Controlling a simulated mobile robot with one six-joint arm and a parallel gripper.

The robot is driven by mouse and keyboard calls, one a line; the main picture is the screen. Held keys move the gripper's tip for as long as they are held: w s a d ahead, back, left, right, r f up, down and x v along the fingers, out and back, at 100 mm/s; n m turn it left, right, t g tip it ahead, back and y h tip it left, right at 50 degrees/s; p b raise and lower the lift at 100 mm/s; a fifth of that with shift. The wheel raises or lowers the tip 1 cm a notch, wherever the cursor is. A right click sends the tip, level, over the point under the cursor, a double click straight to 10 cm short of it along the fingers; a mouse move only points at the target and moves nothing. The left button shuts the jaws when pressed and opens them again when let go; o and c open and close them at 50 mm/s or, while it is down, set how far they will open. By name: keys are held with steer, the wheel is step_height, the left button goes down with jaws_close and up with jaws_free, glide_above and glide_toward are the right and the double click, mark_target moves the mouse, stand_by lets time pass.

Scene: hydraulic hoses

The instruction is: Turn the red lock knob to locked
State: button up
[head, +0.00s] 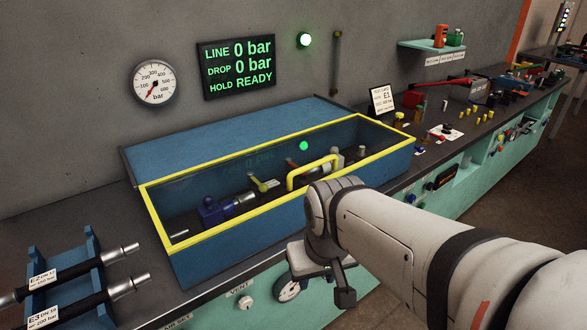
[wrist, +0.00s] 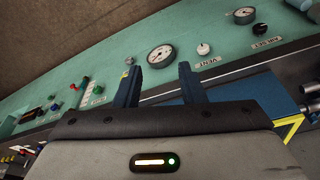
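A small red knob-like part (wrist: 73,87) shows on the green front panel (wrist: 110,75) at the left of the wrist view, near small green parts (wrist: 85,79) and a pale label (wrist: 97,99). It is too small to tell its setting or whether it is the lock knob. In the head view my arm covers that stretch of panel. My gripper (wrist: 161,75) is open and empty, in front of the panel near a round gauge (wrist: 160,55), apart from the red part. In the head view my gripper (head: 322,285) hangs at the bench's front edge.
A blue case with a yellow-rimmed clear cover (head: 225,237) stands on the bench behind my arm. The VENT knob (head: 245,302) is on the front panel. Hose ends (head: 120,251) lie in a blue rack at left. The wall display (head: 237,67) reads 0 bar, HOLD READY.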

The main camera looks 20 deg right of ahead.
steer(key=shift+o, duration=0.4)
steer(key=shift+o, duration=0.8)
steer(key=shift+a+f, duration=0.15)
steer(key=shift+o, duration=1.3)
steer(key=a+f+m+g+y, duration=0.1)
steer(key=a+f+m+g+y+p, duration=0.1)
steer(key=m+y, duration=0.1)
steer(key=shift+w+a+f+g, duration=0.15)
steer(key=shift+f+g, duration=0.1)
steer(key=shift+g, duration=0.15)
steer(key=w+f+m+t+y+p, duration=0.15)
steer(key=w+m+t+y, duration=0.25)
steer(key=w+m+y, duration=0.7)
steer(key=w+d+f+m+t+h+p, duration=0.1)
steer(key=w+d+f+m+t+h, duration=0.15)
steer(key=d+m+t, duration=0.35)
steer(key=w+d+f+m+t+h, duration=0.1)
steer(key=w+d+m+t+h, duration=0.25)
steer(key=d, duration=0.45)
steer(key=w+d+f+m+t+h+p, duration=0.1)
steer(key=w+d+m+t+h, duration=0.15)
steer(key=d+m+t, duration=0.35)
steer(key=w+a+g+p, duration=0.1)
steer(key=w+a+g, duration=0.1)
steer(key=w, duration=0.4)
steer(key=shift+w+f+n+y, duration=0.2)
steer(key=shift+n+y, duration=0.15)
steer(key=shift+y, duration=0.1)
steer(key=shift+g, duration=0.25)
steer(key=shift+c, duration=0.2)
